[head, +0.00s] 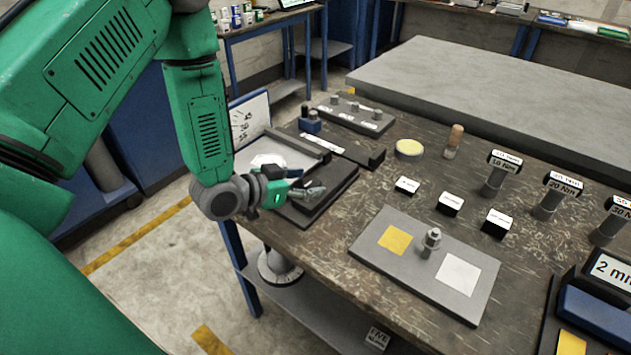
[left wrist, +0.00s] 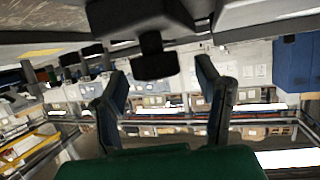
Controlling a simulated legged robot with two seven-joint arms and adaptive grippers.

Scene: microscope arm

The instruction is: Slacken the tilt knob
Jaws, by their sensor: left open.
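My left gripper (head: 305,183) is at the left edge of the workbench, over a dark base plate (head: 325,203). Its fingers are small here and partly merge with a grey part beside them. In the left wrist view the gripper (left wrist: 158,68) is open, with its two dark fingers well apart. A dark knob-like part (left wrist: 153,58) hangs on a short stem below a dark block (left wrist: 138,17), between the finger ends. It looks like the tilt knob, but no label shows. I cannot tell whether a finger touches it. My right gripper is not in view.
A grey plate (head: 388,268) with yellow and white squares and a metal fitting (head: 431,242) lies front centre. Labelled upright tools (head: 494,180) stand at the right, behind a display (head: 612,272). Small labelled blocks (head: 450,203) sit mid-bench. A rack (head: 355,115) stands at the back left.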

